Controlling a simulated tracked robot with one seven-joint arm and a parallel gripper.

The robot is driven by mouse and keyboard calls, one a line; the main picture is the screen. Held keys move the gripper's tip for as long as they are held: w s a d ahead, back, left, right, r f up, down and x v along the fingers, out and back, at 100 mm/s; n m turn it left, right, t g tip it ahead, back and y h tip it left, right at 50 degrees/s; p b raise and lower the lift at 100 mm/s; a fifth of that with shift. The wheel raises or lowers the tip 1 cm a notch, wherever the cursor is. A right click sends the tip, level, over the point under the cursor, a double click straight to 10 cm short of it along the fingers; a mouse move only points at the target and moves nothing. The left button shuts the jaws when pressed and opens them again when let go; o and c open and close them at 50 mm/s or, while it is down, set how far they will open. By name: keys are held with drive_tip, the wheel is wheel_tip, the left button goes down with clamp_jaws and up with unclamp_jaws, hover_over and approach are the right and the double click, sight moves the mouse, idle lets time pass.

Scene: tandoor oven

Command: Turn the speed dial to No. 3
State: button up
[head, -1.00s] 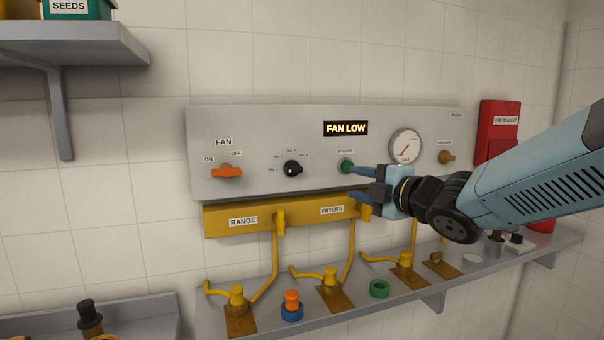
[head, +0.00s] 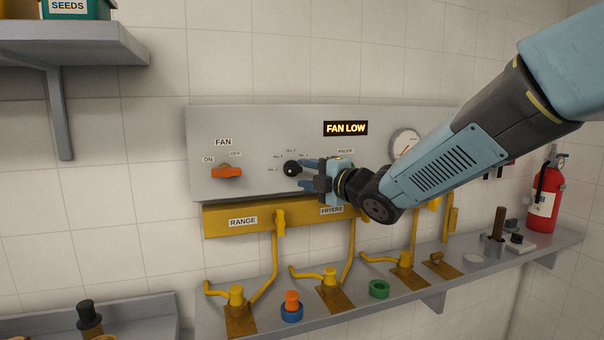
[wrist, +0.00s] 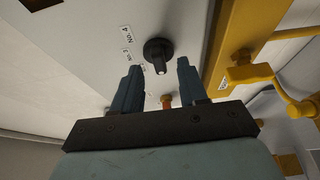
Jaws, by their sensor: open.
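The black round speed dial (head: 292,168) is on the grey control panel, with small numbered labels around its upper left side. My gripper (head: 304,175) is open just to the right of the dial, with its blue fingers pointing at it, one above the other. In the wrist view the dial (wrist: 158,48) lies between and slightly beyond the two fingertips, with no clear contact. A small white mark shows on the dial; which number it points to cannot be told. The lit display (head: 346,128) reads FAN LOW.
The orange fan switch (head: 227,172) sits left of the dial. The yellow gas manifold (head: 243,221) with taps runs below the panel. My arm partly hides the round gauge (head: 405,142). A shelf below holds burners, a green ring (head: 379,289) and a red extinguisher (head: 546,195).

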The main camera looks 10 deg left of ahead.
sight(293, 169)
drive_tip(key=shift+x, duration=1.35)
drive_tip(key=shift+s, duration=0.1)
clamp_jaws()
drive_tip(key=shift+d, duration=0.1)
